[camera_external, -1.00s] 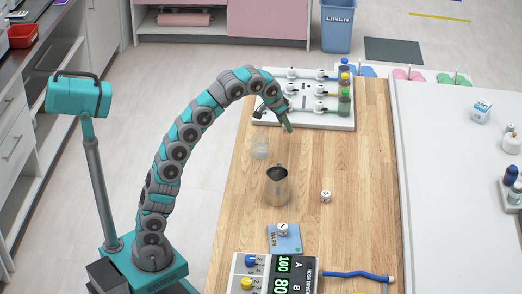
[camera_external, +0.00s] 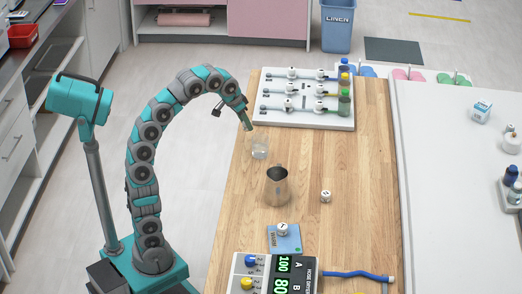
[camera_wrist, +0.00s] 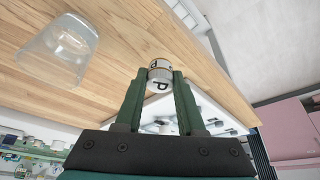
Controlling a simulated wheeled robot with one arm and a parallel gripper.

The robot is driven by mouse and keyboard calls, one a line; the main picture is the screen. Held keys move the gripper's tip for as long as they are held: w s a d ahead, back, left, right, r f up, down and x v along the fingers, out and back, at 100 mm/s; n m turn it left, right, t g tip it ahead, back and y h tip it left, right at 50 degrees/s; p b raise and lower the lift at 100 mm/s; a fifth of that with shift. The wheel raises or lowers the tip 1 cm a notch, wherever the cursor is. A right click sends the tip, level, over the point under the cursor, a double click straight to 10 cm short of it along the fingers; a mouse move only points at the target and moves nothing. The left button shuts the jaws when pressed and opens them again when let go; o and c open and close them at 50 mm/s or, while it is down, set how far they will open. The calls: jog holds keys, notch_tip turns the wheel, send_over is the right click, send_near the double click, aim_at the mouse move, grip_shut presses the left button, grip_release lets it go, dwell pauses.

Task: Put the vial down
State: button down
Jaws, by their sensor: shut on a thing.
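My gripper (camera_wrist: 159,74) is shut on a small white vial (camera_wrist: 160,80) marked with a P, held between the two green fingertips in the wrist view.
A white board (camera_external: 300,115) with several valves and tubes lies at the back. A dosing box (camera_external: 272,275) with a green display is at the front. The wood right of the jug is mostly clear.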

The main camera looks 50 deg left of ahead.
jog(key=s+d+r+m+g+h, duration=0.1)
jog(key=s+d+r+m+h, duration=0.1)
jog(key=s+d+m, duration=0.65)
jog(key=s+d+r+m+g+h, duration=0.15)
jog(key=s+d, duration=0.35)
jog(key=d, duration=0.9)
jog(key=s+d+m+g, duration=0.1)
jog(key=s+d+m, duration=0.2)
jog(key=s, duration=0.3)
jog(key=s+d+m+g+b, duration=0.1)
jog(key=s+d+m, duration=0.2)
jog(key=s+d, duration=0.2)
jog(key=s+d+m+g, duration=0.1)
jog(key=s+d+m, duration=0.2)
jog(key=s+d, duration=0.3)
jog(key=shift+s+d+f+h, duration=0.25)
jog(key=shift+s+f, duration=0.05)
jog(key=shift+f, duration=0.05)
jog(key=shift+s+d+m, duration=0.15)
jog(key=shift+d+m, duration=0.1)
jog(key=shift+m, duration=0.15)
jog(key=p, duration=0.2)
send_over(289, 246)
jog(key=a, duration=0.2)
jog(key=shift+w+d+f, duration=0.2)
jog(key=shift+d+f, duration=0.05)
jog(key=shift+f, duration=2.2)
